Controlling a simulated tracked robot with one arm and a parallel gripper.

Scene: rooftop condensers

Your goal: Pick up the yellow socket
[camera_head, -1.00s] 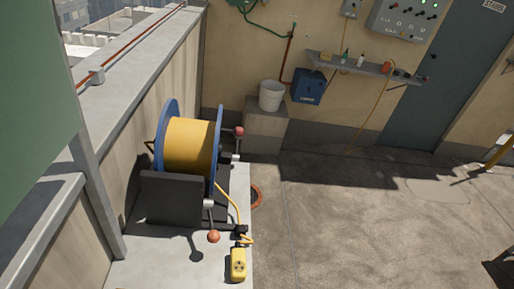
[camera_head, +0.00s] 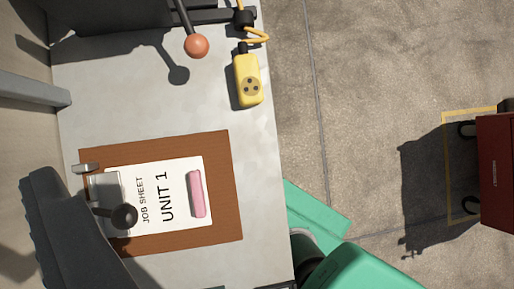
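The yellow socket (camera_head: 246,82) lies on the pale grey ledge top (camera_head: 180,105), close to its right edge. Its round face with dark holes points up. A black cable end and a loop of yellow cable (camera_head: 256,36) adjoin its upper end. Nothing is holding the socket. My gripper is not in view, so its opening and its distance from the socket cannot be told.
A brown clipboard (camera_head: 225,205) with a job sheet and a pink block (camera_head: 196,193) lies below the socket. An orange-knobbed crank (camera_head: 196,46) is at upper left. Dark equipment (camera_head: 65,230) fills the lower left. A red case (camera_head: 497,165) stands on the right floor.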

